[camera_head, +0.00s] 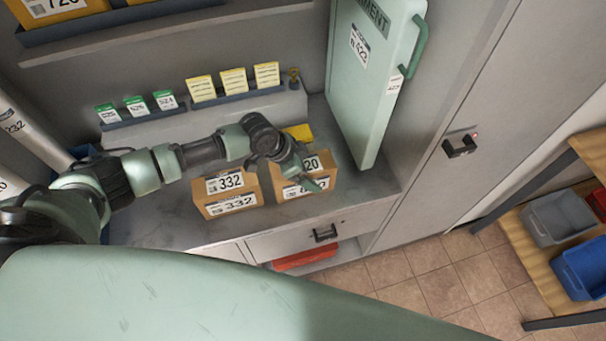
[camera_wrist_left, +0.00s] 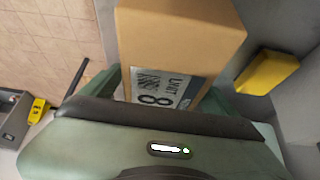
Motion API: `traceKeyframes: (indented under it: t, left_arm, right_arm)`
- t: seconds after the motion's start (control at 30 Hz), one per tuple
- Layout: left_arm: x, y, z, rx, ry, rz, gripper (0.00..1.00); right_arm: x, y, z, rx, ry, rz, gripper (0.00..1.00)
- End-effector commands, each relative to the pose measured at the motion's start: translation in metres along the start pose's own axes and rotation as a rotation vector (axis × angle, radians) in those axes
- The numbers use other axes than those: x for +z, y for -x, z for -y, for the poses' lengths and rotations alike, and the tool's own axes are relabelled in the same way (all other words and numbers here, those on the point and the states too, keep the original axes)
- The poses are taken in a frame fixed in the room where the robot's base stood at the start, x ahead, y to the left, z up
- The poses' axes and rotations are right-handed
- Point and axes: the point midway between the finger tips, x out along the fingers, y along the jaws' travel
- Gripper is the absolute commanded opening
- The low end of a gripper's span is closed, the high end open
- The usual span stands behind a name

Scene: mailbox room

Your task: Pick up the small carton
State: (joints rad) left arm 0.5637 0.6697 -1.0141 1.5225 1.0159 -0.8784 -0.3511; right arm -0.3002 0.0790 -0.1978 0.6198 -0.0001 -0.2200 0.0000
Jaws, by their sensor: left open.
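Two small brown cartons stand side by side on the grey counter. The left carton (camera_head: 228,194) has white labels reading 332. The right carton (camera_head: 293,188) has labels partly hidden by my left gripper (camera_head: 303,172); "20" shows on one. My left gripper is open at this right carton, coming from above and behind it. In the left wrist view a brown carton (camera_wrist_left: 180,38) with a label reading UNIT and 8 fills the space ahead of the open jaws, with green finger parts on both sides. Whether they touch it, I cannot tell. My right gripper is not in view.
A tall pale green panel with a handle (camera_head: 375,75) stands right of the cartons. Yellow and green cards (camera_head: 233,82) stand in racks behind. A yellow object (camera_head: 299,132) lies just behind the right carton. A drawer (camera_head: 322,233) is below the counter; bins (camera_head: 560,218) sit far right.

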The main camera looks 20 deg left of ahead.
Motion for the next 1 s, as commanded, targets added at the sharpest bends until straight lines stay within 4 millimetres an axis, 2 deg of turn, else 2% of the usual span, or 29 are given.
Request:
traceKeyframes:
  t: [0.33,0.83,0.87,1.0]
  left_arm:
    - [0.0009,-0.0011,0.0001,0.0,0.001,0.0,0.89]
    - [0.0024,-0.0039,0.0002,0.0,0.001,0.0,0.89]
    - [0.0024,-0.0039,0.0002,0.0,0.001,0.0,0.87]
    - [0.0024,-0.0039,0.0001,0.0,0.001,0.0,0.48]
  right_arm:
    - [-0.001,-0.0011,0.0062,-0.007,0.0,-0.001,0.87]
    - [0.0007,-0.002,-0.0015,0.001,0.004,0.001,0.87]
    - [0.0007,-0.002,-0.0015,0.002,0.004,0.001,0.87]
    - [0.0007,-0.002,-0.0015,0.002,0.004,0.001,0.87]
